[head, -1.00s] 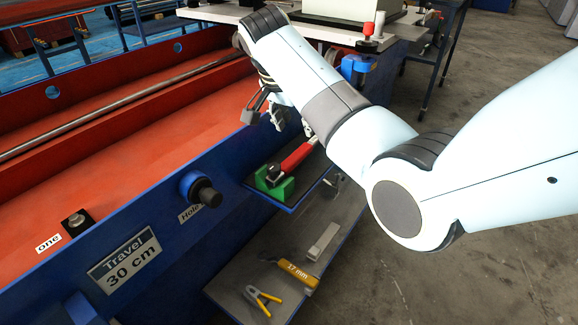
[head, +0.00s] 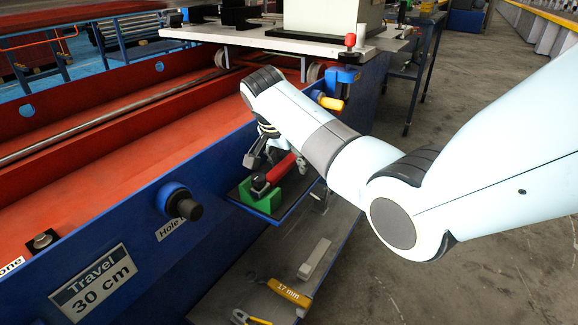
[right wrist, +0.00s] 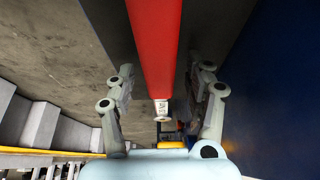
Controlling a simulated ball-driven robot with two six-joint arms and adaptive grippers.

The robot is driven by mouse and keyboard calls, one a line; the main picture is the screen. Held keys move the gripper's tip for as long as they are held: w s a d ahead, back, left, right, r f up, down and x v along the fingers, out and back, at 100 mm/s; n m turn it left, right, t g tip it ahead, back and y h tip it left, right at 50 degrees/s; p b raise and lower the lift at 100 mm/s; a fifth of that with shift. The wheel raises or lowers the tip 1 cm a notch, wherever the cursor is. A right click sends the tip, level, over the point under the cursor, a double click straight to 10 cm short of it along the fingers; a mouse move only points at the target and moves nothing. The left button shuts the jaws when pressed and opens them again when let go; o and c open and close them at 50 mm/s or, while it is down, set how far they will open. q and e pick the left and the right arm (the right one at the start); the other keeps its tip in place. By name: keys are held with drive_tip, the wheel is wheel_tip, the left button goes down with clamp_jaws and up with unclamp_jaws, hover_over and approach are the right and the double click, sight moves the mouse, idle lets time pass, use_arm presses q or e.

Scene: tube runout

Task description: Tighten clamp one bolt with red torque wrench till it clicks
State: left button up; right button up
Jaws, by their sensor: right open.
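The red torque wrench (head: 281,168) rests in a green holder (head: 268,198) on a small blue shelf on the side of the blue frame. My right gripper (head: 263,156) is open just above and beside the wrench. In the right wrist view the red wrench handle (right wrist: 155,45) runs between the two spread fingers of the right gripper (right wrist: 162,92), with gaps on both sides. A dark block with a round bolt-like top (head: 42,241) sits on the blue rail by the label "one" (head: 10,264), partly cut off at the left. My left gripper is not in view.
A yellow 17 mm tool (head: 289,292), a grey bar (head: 314,259) and yellow pliers (head: 248,318) lie on the lower shelf. A black knob (head: 187,206) sticks out of the blue frame. The floor at right is open.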

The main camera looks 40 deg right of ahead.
drive_tip(key=c, duration=0.3)
clamp_jaws()
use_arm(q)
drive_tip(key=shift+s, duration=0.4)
use_arm(e)
drive_tip(key=shift+r, duration=0.15)
